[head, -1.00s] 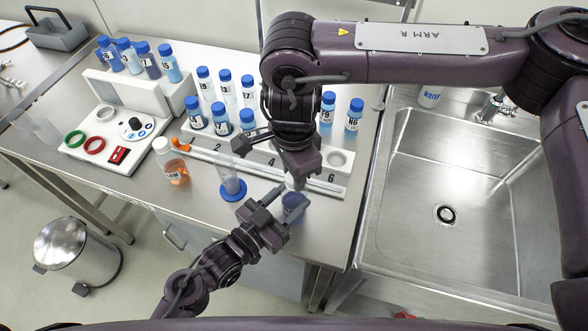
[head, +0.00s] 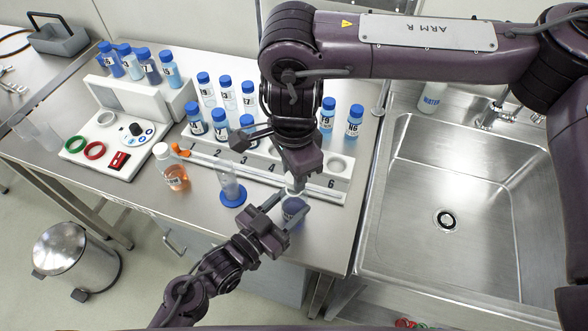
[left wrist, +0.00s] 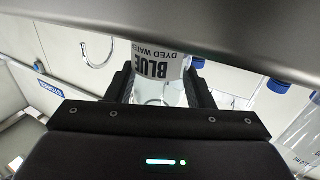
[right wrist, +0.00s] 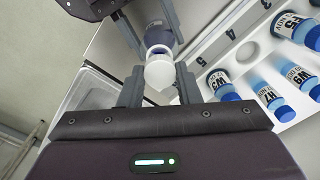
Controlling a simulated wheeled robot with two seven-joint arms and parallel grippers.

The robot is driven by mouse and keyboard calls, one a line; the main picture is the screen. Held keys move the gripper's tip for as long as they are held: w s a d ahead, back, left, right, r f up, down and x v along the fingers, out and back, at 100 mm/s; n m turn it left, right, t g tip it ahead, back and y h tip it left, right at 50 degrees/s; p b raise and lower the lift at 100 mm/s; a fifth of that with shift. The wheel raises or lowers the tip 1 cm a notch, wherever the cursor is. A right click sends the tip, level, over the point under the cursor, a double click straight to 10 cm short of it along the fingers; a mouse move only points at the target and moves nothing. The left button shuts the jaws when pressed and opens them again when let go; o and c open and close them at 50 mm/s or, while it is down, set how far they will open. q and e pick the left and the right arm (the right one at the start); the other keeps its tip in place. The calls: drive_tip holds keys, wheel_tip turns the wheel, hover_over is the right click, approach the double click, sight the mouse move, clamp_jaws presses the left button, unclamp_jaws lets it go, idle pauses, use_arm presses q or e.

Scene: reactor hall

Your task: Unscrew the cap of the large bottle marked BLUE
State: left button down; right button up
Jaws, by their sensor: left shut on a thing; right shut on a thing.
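The large bottle marked BLUE (left wrist: 152,68) stands between the fingers of my left gripper (head: 288,207), which is shut on its body. In the head view the bottle (head: 293,212) is near the front edge of the bench, partly covered by both grippers. Its white cap (right wrist: 159,73) shows between the fingers of my right gripper (right wrist: 160,88), which is shut on it from above. The blue bottle body (right wrist: 158,36) shows just beyond the cap. I cannot tell whether the cap is still threaded on the neck.
A numbered rack (head: 335,185) with several blue-capped bottles lies behind. The sink (head: 447,260) is at the right.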

wheel_tip(320, 180, up, 3)
drive_tip(key=shift+r, duration=0.5)
use_arm(q)
drive_tip(key=c, duration=0.6)
unclamp_jaws()
